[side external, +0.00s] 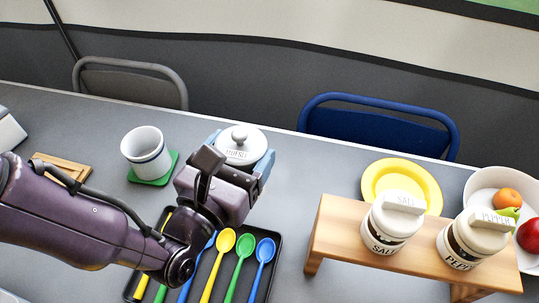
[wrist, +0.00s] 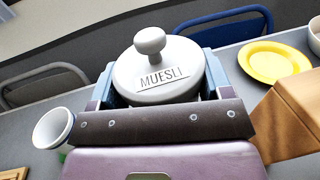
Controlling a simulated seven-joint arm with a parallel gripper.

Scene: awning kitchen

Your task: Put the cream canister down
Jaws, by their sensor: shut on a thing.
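The cream canister (side external: 241,146) has a pale lid with a round knob and a label reading MUESLI. It also shows in the wrist view (wrist: 158,76), upright between blue-grey fingers. My gripper (side external: 240,158) is shut on the canister, one finger on each side. The canister's body and base are mostly hidden by the gripper, so I cannot tell whether it touches the table.
A dark tray (side external: 277,238) of coloured spoons lies below my gripper. A white cup (side external: 146,152) stands on a green coaster (side external: 171,161) at left. Right are a wooden stand (side external: 334,222) with salt and pepper jars, a yellow plate (side external: 376,177) and a fruit bowl (side external: 483,186). Grey table between tray and stand is clear.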

